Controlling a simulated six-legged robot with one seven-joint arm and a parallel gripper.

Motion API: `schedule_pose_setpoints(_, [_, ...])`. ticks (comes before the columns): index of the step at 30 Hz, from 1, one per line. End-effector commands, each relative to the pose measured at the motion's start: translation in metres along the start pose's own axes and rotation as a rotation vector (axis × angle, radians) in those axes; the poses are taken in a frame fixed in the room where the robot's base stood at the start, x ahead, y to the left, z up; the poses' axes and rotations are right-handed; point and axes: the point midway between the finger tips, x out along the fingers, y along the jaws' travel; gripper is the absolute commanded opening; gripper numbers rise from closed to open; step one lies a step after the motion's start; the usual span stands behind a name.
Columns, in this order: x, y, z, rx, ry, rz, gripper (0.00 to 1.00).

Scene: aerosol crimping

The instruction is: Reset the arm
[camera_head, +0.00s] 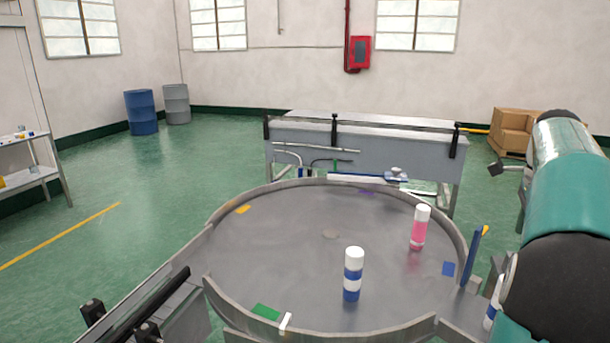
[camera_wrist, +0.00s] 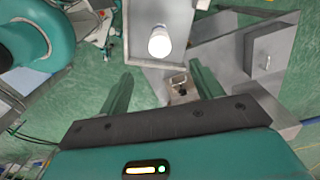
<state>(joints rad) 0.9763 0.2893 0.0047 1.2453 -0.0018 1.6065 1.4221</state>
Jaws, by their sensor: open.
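My gripper (camera_wrist: 158,90) shows in the wrist view with its two green fingers spread apart and nothing between them. Past the fingertips, a white round cap (camera_wrist: 160,42) stands inside a grey metal channel. In the head view my teal and black arm fills the right side, and the gripper itself is out of that view. On the round grey turntable (camera_head: 290,235) stand a white and blue can (camera_head: 352,275) and a white and pink can (camera_head: 419,228), both upright. Another white and blue can (camera_head: 492,305) is partly hidden by my arm at the lower right.
A rimmed wall surrounds much of the turntable. A grey conveyor bench (camera_head: 370,148) stands behind it. A rail (camera_head: 150,305) runs off at lower left. Cardboard boxes (camera_head: 515,130), a blue drum (camera_head: 141,112) and a grey drum (camera_head: 176,104) stand farther back. Green floor at left is open.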

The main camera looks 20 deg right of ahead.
Motion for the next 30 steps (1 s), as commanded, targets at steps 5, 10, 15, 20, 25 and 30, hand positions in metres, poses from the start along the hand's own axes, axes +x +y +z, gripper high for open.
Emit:
schedule_pose_setpoints(5, [-0.003, 0.007, 0.020, -0.076, 0.002, -0.017, 0.65])
schedule_pose_setpoints(10, [-0.009, 0.041, 0.090, -0.392, 0.015, -0.082, 0.65])
schedule_pose_setpoints(15, [-0.004, 0.099, 0.165, -0.808, 0.038, -0.169, 0.65])
schedule_pose_setpoints(20, [0.010, 0.163, 0.218, -1.196, 0.067, -0.257, 0.65])
schedule_pose_setpoints(25, [0.035, 0.235, 0.254, -1.603, 0.108, -0.359, 0.65])
schedule_pose_setpoints(30, [0.070, 0.303, 0.273, -1.992, 0.162, -0.472, 0.65])
